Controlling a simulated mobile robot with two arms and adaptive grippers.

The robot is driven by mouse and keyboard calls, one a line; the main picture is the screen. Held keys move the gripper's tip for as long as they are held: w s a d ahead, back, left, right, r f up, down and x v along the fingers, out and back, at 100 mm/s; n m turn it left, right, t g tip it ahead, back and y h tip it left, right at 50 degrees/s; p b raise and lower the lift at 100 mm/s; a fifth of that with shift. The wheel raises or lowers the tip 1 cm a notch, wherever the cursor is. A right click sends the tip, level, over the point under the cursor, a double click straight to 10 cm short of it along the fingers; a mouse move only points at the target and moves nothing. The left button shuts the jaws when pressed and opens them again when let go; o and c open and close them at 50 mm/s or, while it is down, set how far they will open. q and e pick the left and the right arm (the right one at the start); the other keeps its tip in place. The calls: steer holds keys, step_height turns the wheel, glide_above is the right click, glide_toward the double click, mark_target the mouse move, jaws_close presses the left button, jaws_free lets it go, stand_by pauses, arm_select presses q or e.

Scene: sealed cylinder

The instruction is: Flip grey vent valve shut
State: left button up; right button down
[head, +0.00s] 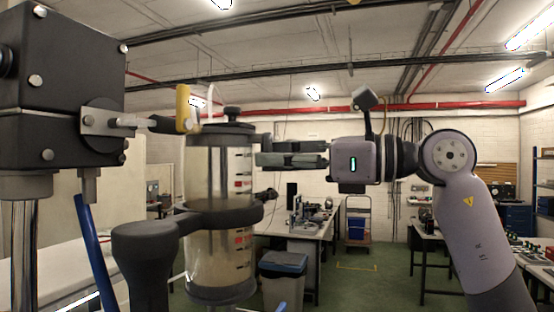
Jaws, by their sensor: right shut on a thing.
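A clear upright cylinder (208,170) with a dark lid (224,128) stands left of centre in the head view. A dark clamp ring (215,217) goes around its middle. My right gripper (262,152) comes in from the right, with its fingers level at the cylinder's upper right edge. It is shut on a small part there, apparently the grey vent valve. The fingers hide most of that part, so I cannot tell its angle. My left gripper is not in view.
A black bolted box (60,90) on a chrome post fills the left. A dark tap (268,194) is at the cylinder's right side. Benches (310,228), a bin (283,275) and a trolley (358,213) stand behind.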

steer(key=shift+s+m, duration=0.25)
steer(key=shift+m, duration=0.85)
steer(key=c, duration=1.6)
jaws_free()
steer(key=v, duration=1.2)
